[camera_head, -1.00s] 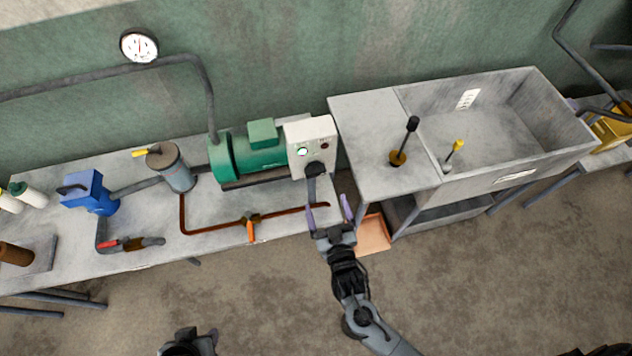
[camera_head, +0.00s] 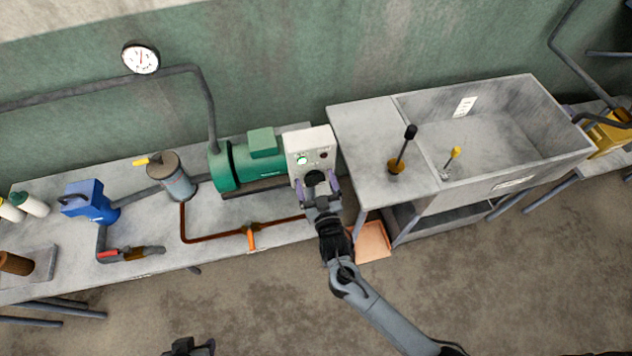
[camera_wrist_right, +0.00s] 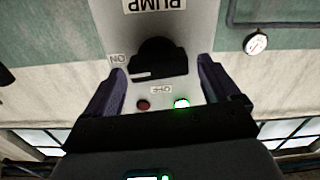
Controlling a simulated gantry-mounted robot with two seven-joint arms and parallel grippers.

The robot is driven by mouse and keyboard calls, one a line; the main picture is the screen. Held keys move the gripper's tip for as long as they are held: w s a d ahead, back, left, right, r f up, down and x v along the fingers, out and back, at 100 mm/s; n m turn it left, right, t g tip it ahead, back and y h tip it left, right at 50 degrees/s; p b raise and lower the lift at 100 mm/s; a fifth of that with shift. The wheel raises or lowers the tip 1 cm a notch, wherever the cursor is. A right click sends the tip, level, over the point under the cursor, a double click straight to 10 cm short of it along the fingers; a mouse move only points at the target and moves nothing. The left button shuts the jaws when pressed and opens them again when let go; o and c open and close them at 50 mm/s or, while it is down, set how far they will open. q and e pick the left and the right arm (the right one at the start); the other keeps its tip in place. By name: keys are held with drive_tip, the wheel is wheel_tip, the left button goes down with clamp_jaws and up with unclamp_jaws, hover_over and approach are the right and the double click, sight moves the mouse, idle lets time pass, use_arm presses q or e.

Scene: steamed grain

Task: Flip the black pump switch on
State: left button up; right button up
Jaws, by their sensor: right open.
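The white pump control box (camera_head: 311,142) stands at the right end of the left bench. It carries a green lit lamp (camera_head: 302,160) and a dark red lamp. The black pump switch (camera_head: 315,177) is low on its front; in the right wrist view the switch (camera_wrist_right: 158,58) shows with upside-down PUMP, ON and OFF labels around it. My right gripper (camera_head: 317,184) is open at the switch, one finger on each side of it. Small gaps show beside the switch; I cannot tell whether a finger touches it. My left gripper (camera_head: 188,347) is partly cut off at the bottom edge.
A green motor (camera_head: 248,163) sits directly left of the box. A copper-coloured tray (camera_head: 374,242) is below. Pipes and valves line the bench; the floor in front is open.

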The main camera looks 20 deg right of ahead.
drive_tip(key=shift+c, duration=0.4)
drive_tip(key=c, duration=1)
drive_tip(key=shift+s+d+m, duration=0.1)
drive_tip(key=shift+m, duration=0.7)
drive_tip(key=o, duration=1.1)
